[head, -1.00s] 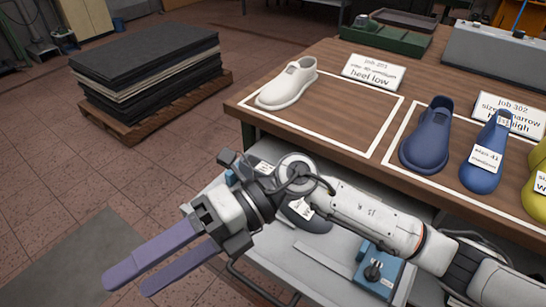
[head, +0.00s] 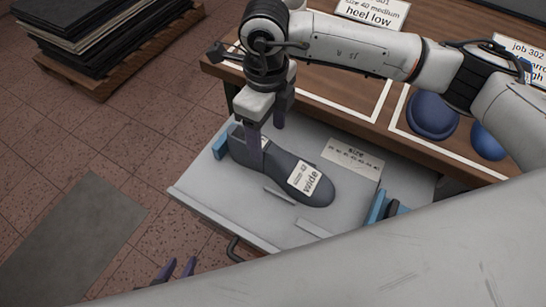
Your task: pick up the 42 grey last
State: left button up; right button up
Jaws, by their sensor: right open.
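The dark grey last (head: 275,180) lies in the open drawer (head: 205,192) under the workbench, heel to the left and toe to the right. Its white label reads size 42, wide. My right gripper (head: 266,138) points down over the heel end, open. One purple finger is in front of the last's near side and the other is on the far side; whether they touch it I cannot tell. My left gripper (head: 178,268) shows only two purple fingertips, apart and empty, at the lower left. The rest is hidden behind my large pale link in the foreground.
A white size card (head: 352,160) lies in the drawer behind the toe. Blue blocks (head: 382,208) are at the drawer's right. Blue lasts (head: 432,115) stand on the bench (head: 330,82). Dark sheets (head: 90,35) are stacked on a pallet at the upper left.

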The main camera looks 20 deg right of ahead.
aim_at(266, 144)
notch_tip(266, 144, down, 5)
jog(key=shift+a+f+p, duration=0.15)
jog(key=shift+p, duration=0.35)
jog(key=shift+c, duration=0.4)
grip_shut()
